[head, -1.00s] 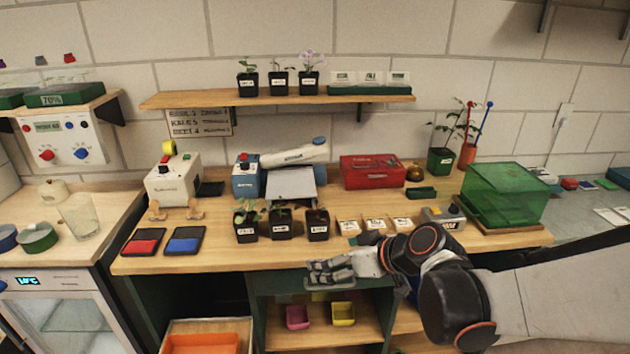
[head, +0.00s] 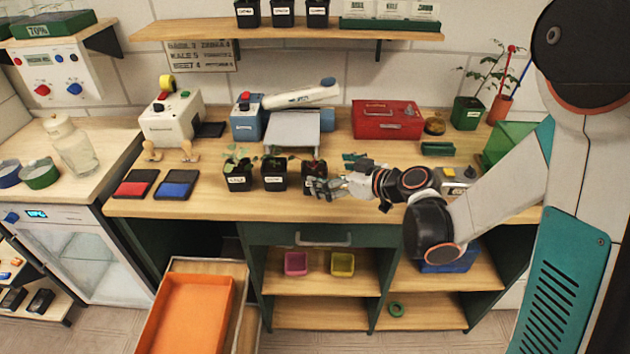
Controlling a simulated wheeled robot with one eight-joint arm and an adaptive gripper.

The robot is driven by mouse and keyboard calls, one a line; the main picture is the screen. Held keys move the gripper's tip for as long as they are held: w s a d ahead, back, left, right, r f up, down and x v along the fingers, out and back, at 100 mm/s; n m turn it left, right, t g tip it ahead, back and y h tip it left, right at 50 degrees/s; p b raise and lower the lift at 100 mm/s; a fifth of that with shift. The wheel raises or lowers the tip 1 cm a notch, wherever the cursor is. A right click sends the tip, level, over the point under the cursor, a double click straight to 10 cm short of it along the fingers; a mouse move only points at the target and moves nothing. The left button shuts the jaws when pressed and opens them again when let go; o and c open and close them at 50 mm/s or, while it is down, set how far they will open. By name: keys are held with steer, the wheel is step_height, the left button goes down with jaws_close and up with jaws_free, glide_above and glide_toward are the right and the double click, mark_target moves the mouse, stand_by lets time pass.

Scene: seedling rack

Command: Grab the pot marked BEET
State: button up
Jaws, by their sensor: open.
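Three black pots with seedlings stand in a row at the bench's front: the left pot (head: 238,184), the middle pot (head: 274,182) and the right pot (head: 309,169). Their white labels are too small to read surely, so I cannot tell which is marked BEET. My gripper (head: 318,187) is open in front of the right pot, at its lower right, and hides much of it and its label. I cannot tell whether the fingers touch it. Three more labelled black pots (head: 283,14) stand on the wall shelf, their tops cut off by the frame.
A red pad (head: 134,187) and a blue pad (head: 176,187) lie left of the pots. A grey-topped blue machine (head: 292,130) stands behind them, with a red box (head: 386,122) to its right. An orange tray (head: 190,310) sits low in front.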

mark_target(320, 172)
steer(key=x, duration=0.2)
steer(key=b+x, duration=0.1)
steer(key=x, duration=0.1)
steer(key=b+x, duration=0.1)
steer(key=x, duration=0.1)
steer(key=shift+s+f, duration=0.15)
steer(key=shift+f, duration=0.1)
steer(key=shift+w+a, duration=0.2)
steer(key=shift+w, duration=0.1)
steer(key=c, duration=1.3)
